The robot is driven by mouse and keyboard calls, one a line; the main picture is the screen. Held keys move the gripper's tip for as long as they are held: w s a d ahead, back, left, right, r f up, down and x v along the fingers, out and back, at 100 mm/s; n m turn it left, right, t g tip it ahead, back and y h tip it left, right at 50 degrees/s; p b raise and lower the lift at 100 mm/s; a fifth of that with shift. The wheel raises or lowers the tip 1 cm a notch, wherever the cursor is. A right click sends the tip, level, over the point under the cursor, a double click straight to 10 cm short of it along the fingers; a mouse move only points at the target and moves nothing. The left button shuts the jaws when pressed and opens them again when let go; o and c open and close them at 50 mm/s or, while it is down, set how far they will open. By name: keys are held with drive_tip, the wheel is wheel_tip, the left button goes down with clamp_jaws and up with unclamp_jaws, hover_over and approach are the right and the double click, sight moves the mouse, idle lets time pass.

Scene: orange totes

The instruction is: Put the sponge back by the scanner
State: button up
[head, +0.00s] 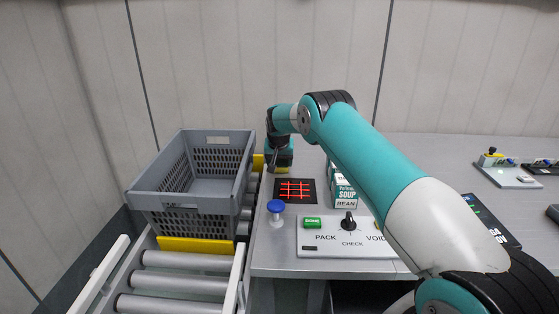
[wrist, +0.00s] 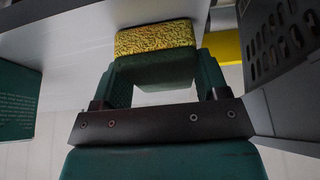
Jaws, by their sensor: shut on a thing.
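My gripper (wrist: 155,85) is shut on the sponge (wrist: 155,38), which has a speckled yellow layer and a dark green layer. In the wrist view the sponge sits between the two green fingers. In the head view my gripper (head: 281,168) is at the far left part of the bench, just behind the scanner (head: 295,191), a black square with red lines. A small yellow strip of the sponge (head: 282,171) shows under the gripper there. I cannot tell whether the sponge touches the bench top.
A grey crate (head: 193,212) stands on the roller conveyor (head: 185,284) left of the bench. A soup carton (head: 344,192) stands right of the scanner. A blue knob (head: 276,207) and a PACK/VOID panel (head: 345,237) are in front. My arm crosses over the right side.

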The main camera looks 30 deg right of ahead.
drive_tip(key=shift+f, duration=0.15)
drive_tip(key=o, duration=0.9)
drive_tip(key=shift+a+r, duration=0.1)
drive_tip(key=shift+r, duration=0.5)
drive_tip(key=b+v, duration=0.2)
drive_tip(key=v, duration=0.9)
drive_tip(key=s+a+r+n+y, duration=0.25)
drive_tip(key=s+a+r, duration=0.25)
drive_tip(key=s+a, duration=0.35)
drive_tip(key=s+a+r+n+y, duration=0.1)
drive_tip(key=s+a+r+n, duration=0.3)
drive_tip(key=s+a, duration=0.5)
drive_tip(key=s+a+n+g+y, duration=0.1)
drive_tip(key=s+a+n, duration=0.3)
drive_tip(key=s, duration=1)
drive_tip(key=s+a+n+g+y, duration=0.2)
drive_tip(key=s+a, duration=0.5)
drive_tip(key=s, duration=0.8)
drive_tip(key=shift+n+g, duration=0.4)
drive_tip(key=shift+n, duration=0.45)
